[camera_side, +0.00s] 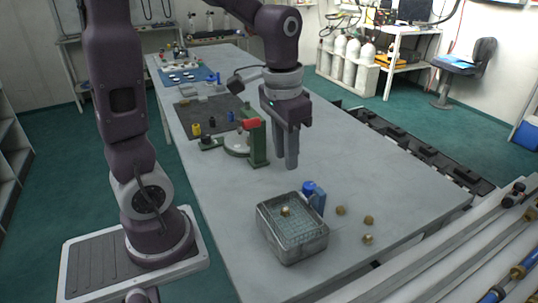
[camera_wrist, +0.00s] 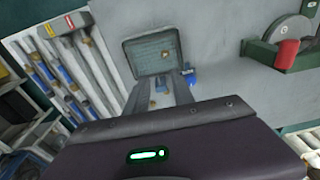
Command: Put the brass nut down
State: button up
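A brass nut (camera_side: 286,211) sits in the grey metal tray (camera_side: 304,251) at the front of the table. It also shows in the tray in the wrist view (camera_wrist: 165,53). Three more brass nuts lie on the bare table to the right of the tray: one near the blue bottle (camera_side: 341,210), one farther right (camera_side: 368,219) and one nearer the camera (camera_side: 368,239). My gripper (camera_side: 286,166) hangs above the table behind the tray, fingers pointing down and apart. In the wrist view a small brass spot (camera_wrist: 160,86) shows between the fingers; it looks like a nut on the table below.
A blue bottle (camera_side: 315,196) stands against the tray's far side. A green vise-like fixture with a red part (camera_side: 252,124) stands behind my gripper. A dark mat (camera_side: 207,118) with small parts lies farther back. Pipes with valves run along the right. The table right of my gripper is clear.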

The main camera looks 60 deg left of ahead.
jog(key=s+d+r+t, duration=0.2)
jog(key=s+r, duration=0.1)
jog(key=s, duration=0.3)
jog(key=s+d+r+t, duration=0.2)
jog(key=s+d, duration=0.1)
jog(key=s, duration=0.3)
jog(key=shift+s+d+r+t, duration=0.2)
jog(key=shift+r+t, duration=0.1)
jog(key=shift+r, duration=0.1)
